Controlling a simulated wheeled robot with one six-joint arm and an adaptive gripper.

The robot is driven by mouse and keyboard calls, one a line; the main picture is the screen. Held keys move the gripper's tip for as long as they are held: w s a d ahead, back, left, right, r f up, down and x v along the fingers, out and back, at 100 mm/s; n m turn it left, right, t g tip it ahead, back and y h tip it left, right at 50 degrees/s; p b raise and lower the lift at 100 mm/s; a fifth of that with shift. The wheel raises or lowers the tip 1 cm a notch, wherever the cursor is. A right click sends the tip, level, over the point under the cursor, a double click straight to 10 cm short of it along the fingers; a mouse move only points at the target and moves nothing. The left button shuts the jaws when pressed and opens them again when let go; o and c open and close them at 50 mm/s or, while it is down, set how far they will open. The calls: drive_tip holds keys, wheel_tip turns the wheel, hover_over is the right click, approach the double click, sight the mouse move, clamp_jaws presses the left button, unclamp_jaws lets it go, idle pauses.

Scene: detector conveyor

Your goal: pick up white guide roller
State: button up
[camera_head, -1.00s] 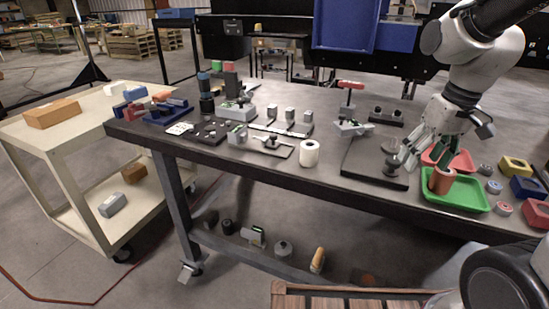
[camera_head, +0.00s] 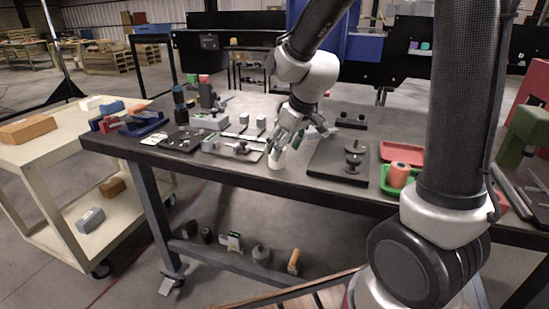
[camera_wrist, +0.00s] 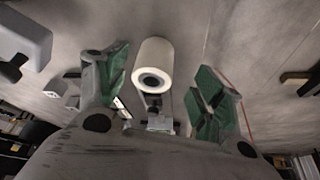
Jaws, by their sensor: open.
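The fingers are spread apart, with a gap on both sides of the roller. I cannot tell how far the fingertips reach along it.
Left of the roller is a plate with a clamp (camera_head: 238,149). Right of it is a dark base plate (camera_head: 325,165) with a black knob. A red-orange roller (camera_head: 400,174) stands in a green tray. A cream cart (camera_head: 60,142) stands at the left.

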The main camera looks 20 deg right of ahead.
drive_tip(key=x, duration=0.2)
drive_tip(key=w+x, duration=0.1)
drive_tip(key=x, duration=0.2)
drive_tip(key=c, duration=1.2)
